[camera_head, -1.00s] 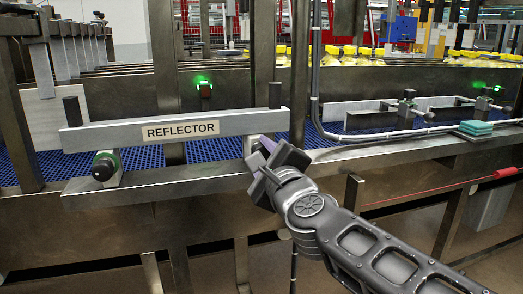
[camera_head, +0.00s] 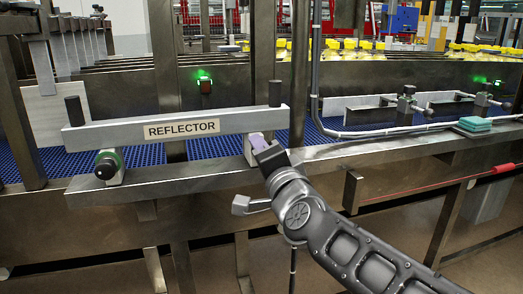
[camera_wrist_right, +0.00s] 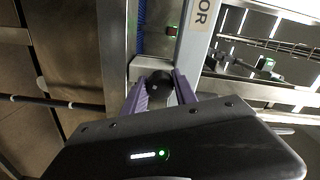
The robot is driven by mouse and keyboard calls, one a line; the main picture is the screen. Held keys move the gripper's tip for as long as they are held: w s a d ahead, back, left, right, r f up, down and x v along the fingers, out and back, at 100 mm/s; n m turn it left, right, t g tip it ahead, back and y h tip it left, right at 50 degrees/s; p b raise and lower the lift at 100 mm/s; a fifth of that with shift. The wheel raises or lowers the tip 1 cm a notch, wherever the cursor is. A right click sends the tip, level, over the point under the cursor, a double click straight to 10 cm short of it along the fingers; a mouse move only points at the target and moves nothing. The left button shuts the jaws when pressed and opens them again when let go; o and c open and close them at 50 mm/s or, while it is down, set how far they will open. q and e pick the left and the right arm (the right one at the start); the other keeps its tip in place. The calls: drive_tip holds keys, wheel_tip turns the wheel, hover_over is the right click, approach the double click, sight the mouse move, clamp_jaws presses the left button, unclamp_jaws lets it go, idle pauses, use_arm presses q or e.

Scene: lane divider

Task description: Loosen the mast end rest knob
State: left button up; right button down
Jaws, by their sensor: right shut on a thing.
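A grey bar labelled REFLECTOR (camera_head: 180,129) lies across two rests on the near rail of the conveyor. The left rest has a dark round knob (camera_head: 106,167) with a green ring behind it; nothing touches it. My right gripper (camera_head: 257,143) is at the rest under the bar's right end. In the right wrist view the purple fingers (camera_wrist_right: 161,88) stand either side of a dark round knob (camera_wrist_right: 160,80) and are shut on it. In the head view this knob is hidden by the gripper. My left gripper is not in view.
A steel rail (camera_head: 160,183) runs along the front below the rests. A dark upright post (camera_head: 270,60) stands behind the bar's right end. Teal pads (camera_head: 473,124) lie on the rail at right. A red-handled rod (camera_head: 480,173) sticks out at lower right.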

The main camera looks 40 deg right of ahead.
drive_tip(key=shift+n, duration=1.7)
drive_tip(key=c, duration=1)
unclamp_jaws()
drive_tip(key=v, duration=0.7)
drive_tip(key=shift+s+a+p, duration=0.15)
drive_tip(key=shift+s+p, duration=0.2)
drive_tip(key=shift+p, duration=0.05)
